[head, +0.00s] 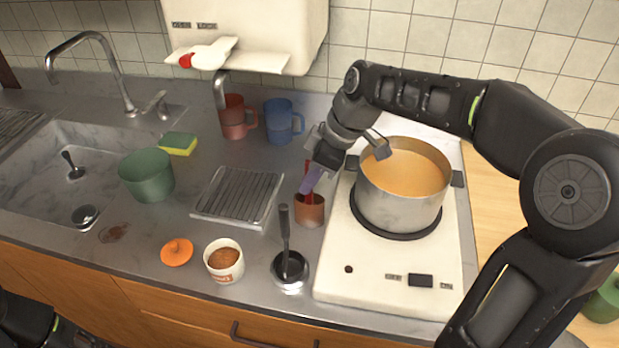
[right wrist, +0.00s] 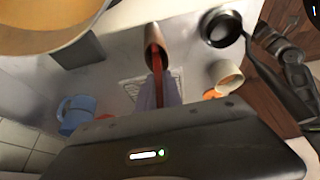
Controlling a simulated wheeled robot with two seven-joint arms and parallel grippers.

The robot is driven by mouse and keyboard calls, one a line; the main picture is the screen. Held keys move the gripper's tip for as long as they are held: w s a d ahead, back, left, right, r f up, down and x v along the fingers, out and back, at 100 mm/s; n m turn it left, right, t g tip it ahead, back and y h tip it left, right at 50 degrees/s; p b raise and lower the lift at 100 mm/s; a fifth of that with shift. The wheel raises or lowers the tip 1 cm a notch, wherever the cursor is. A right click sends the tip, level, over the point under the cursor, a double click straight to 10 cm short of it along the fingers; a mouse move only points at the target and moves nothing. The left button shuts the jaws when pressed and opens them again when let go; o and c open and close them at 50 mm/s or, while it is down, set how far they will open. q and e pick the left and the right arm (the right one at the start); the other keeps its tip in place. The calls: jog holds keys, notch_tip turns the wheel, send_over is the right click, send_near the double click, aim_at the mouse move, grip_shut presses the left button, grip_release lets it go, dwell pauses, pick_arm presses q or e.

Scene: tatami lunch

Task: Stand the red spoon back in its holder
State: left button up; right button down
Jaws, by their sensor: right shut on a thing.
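The red spoon (head: 308,195) is upright over the copper-coloured holder (head: 311,212) on the counter, just left of the stove. Its lower end appears to be inside the holder's mouth; its tip is hidden. My right gripper (head: 314,178) is above the holder, shut on the spoon's upper part. In the right wrist view the red spoon (right wrist: 157,72) runs from between the purple finger pads to the holder's mouth (right wrist: 154,36). My left gripper does not show; only dark links of my left arm are at the lower left of the head view.
A pot of orange soup (head: 398,205) stands on the stove, close right of my right gripper. A black ladle in a steel cup (head: 290,272) stands in front of the holder. A wire rack (head: 236,196) lies to its left, and red (head: 236,118) and blue (head: 280,122) mugs stand behind.

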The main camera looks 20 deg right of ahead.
aim_at(306, 161)
jog(key=shift+f+b, duration=0.3)
jog(key=shift+f, duration=0.1)
jog(key=c, duration=1.4)
grip_release()
jog(key=shift+o, duration=0.2)
jog(key=o, duration=0.5)
jog(key=shift+r, duration=0.1)
jog(key=shift+r+p, duration=2.45)
jog(key=shift+r, duration=1)
